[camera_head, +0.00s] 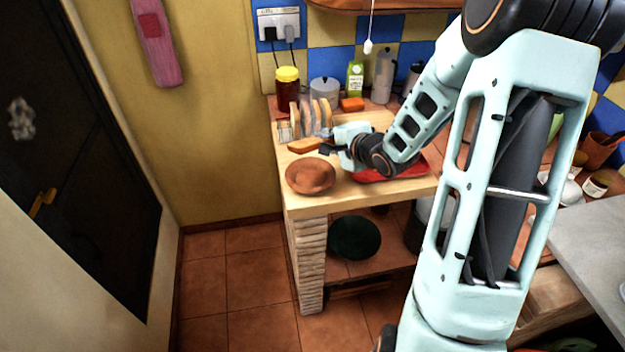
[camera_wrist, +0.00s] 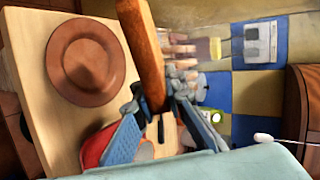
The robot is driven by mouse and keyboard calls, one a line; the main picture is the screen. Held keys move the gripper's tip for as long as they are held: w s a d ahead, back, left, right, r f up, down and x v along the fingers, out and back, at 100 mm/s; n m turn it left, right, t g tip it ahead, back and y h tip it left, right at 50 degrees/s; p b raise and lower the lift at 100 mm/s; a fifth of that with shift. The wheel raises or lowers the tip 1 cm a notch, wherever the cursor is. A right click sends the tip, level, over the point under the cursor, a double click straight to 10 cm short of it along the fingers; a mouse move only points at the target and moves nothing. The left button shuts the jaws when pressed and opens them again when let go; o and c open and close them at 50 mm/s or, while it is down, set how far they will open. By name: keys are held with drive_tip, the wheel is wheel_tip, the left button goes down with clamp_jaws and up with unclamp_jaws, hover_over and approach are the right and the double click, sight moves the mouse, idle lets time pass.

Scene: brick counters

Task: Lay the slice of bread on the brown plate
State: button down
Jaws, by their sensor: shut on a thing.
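The brown plate (camera_head: 311,176) lies empty on the wooden counter near its front left corner. It also shows whole in the wrist view (camera_wrist: 85,62). My gripper (camera_head: 328,149) is shut on the slice of bread (camera_head: 305,145), which sticks out from the jaws to the left, above the counter behind the plate. In the wrist view the bread (camera_wrist: 143,50) is seen edge-on between the fingertips (camera_wrist: 160,105), apart from the plate. Its far end runs out of the top of that view.
A toast rack (camera_head: 309,119) with bread slices stands behind my gripper. A yellow-lidded jar (camera_head: 287,88), a grey pot (camera_head: 324,91) and a green carton (camera_head: 355,78) line the wall. A red tray (camera_head: 405,172) lies under my wrist. The counter (camera_head: 330,206) is bare in front of the plate.

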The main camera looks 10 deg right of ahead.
drive_tip(key=shift+f+b, duration=3.2)
drive_tip(key=shift+b, duration=0.4)
drive_tip(key=shift+f+b, duration=0.75)
drive_tip(key=shift+f, duration=0.85)
drive_tip(key=c, duration=2.2)
unclamp_jaws()
drive_tip(key=shift+o, duration=0.2)
drive_tip(key=p+v, duration=0.5)
drive_tip(key=v, duration=0.2)
drive_tip(key=shift+r+p, duration=0.2)
drive_tip(key=shift+p, duration=0.2)
drive_tip(key=shift+s+d, duration=0.1)
drive_tip(key=shift+s, duration=0.35)
